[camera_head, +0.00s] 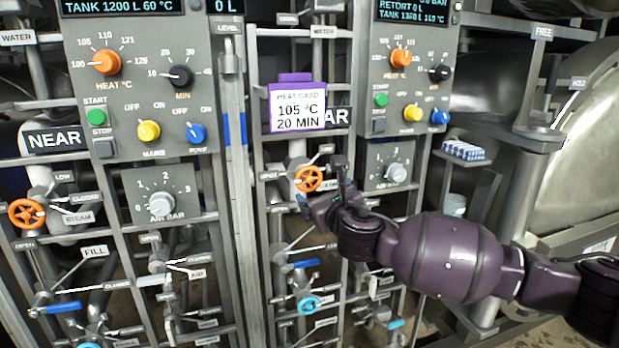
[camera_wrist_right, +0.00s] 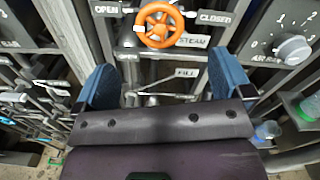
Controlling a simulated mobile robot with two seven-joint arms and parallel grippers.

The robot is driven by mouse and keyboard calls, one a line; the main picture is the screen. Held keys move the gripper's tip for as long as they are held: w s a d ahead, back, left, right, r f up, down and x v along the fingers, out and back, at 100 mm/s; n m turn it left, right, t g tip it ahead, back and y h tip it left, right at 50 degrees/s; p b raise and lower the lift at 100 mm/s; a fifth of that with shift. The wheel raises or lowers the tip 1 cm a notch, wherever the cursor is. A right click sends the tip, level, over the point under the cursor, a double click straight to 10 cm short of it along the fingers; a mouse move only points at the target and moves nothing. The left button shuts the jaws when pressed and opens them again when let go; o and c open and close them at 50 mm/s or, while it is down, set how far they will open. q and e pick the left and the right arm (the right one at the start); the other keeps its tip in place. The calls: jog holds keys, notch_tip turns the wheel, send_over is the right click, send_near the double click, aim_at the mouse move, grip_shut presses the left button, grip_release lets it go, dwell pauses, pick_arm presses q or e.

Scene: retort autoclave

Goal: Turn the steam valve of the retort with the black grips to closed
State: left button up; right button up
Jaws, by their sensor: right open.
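An orange steam handwheel (camera_head: 308,178) sits on the right-hand panel, left of my right gripper (camera_head: 322,187). In the right wrist view an orange wheel (camera_wrist_right: 158,25) labelled STEAM is centred beyond the fingers, with OPEN at its left and CLOSED at its right. My right gripper (camera_wrist_right: 160,72) is open and empty, its blue fingers apart and short of the wheel. A second orange steam wheel (camera_head: 26,214) is on the NEAR panel at the left. I cannot tell which retort has black grips, or the wheel's exact setting. My left gripper is out of view.
A purple heat card (camera_head: 297,105) reading 105 °C, 20 MIN hangs above the right wheel. Blue-handled valves (camera_head: 310,305) and pipes sit below. An air dial (camera_head: 396,174) is right of the wheel. A small shelf (camera_head: 462,155) holds a blue-white pack.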

aim_at(309, 178)
jog(key=b+x, duration=0.1)
jog(key=x, duration=0.3)
jog(key=b+x, duration=0.1)
jog(key=x, duration=0.4)
jog(key=shift+f, duration=0.25)
jog(key=shift+w+a, duration=0.2)
jog(key=shift+w, duration=0.4)
jog(key=shift+w+r+b, duration=0.15)
jog(key=shift+r+b, duration=0.05)
jog(key=shift+b, duration=0.1)
jog(key=c, duration=0.9)
